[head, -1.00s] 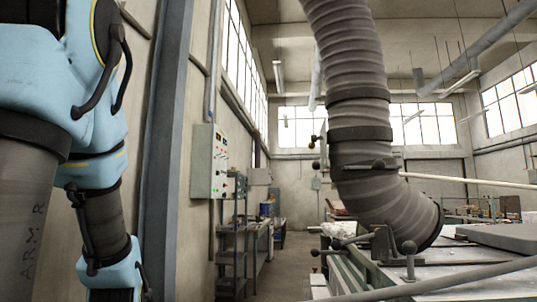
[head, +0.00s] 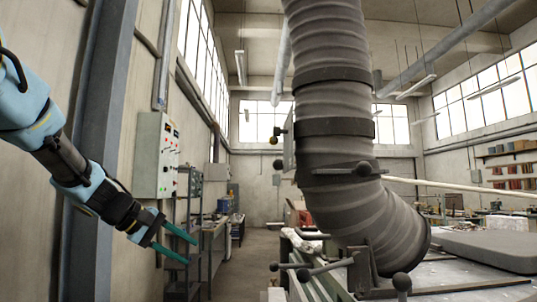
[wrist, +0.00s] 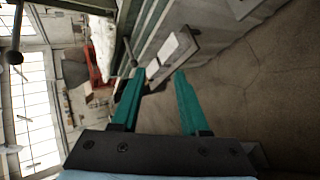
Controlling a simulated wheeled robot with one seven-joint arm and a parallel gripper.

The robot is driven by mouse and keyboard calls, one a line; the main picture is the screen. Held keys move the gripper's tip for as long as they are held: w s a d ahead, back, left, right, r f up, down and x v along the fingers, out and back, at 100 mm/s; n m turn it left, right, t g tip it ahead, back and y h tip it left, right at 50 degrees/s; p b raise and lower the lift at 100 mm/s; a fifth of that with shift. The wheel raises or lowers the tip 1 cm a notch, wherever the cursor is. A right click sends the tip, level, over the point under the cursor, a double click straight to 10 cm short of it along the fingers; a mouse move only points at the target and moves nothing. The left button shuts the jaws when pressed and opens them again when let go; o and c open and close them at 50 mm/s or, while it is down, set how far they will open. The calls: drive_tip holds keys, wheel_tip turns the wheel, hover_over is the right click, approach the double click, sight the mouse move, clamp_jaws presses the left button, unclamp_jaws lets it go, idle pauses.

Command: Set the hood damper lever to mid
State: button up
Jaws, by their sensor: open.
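A ribbed grey hood duct (head: 335,110) hangs down at the centre right in the head view. A dark lever with a round knob (head: 363,168) crosses its lower collar. A small plate with dark and yellowish knobs (head: 277,136) sits at the duct's left side. I cannot tell for sure which of these is the damper lever, or its setting. My gripper (head: 192,251) is open and empty, with teal fingers, at lower left, well apart from the duct. It also shows in the wrist view (wrist: 158,73), with nothing between the fingers. A dark ball-ended rod (wrist: 15,57) shows at that view's left edge.
A bench (head: 455,277) stands under the duct, with ball-ended handles (head: 401,283) along its near edge. A control box (head: 157,155) hangs on the left wall above a metal shelf (head: 187,225). Open floor (head: 252,255) lies between shelf and bench.

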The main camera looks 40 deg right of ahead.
drive_tip(key=s+d+r+m+g+h, duration=0.1)
drive_tip(key=s+d+r+g+h, duration=0.2)
drive_tip(key=r, duration=0.6)
drive_tip(key=d+r+m+g+h+p, duration=0.1)
drive_tip(key=d+r+h, duration=0.1)
drive_tip(key=d+r, duration=0.5)
drive_tip(key=s+d+r+g+h, duration=0.2)
drive_tip(key=r+h, duration=0.1)
drive_tip(key=r, duration=0.8)
drive_tip(key=p+x, duration=0.5)
drive_tip(key=x, duration=0.4)
drive_tip(key=shift+w+d+f+t, duration=0.2)
drive_tip(key=shift+d+f+t, duration=0.15)
drive_tip(key=shift+d+t, duration=0.05)
clamp_jaws()
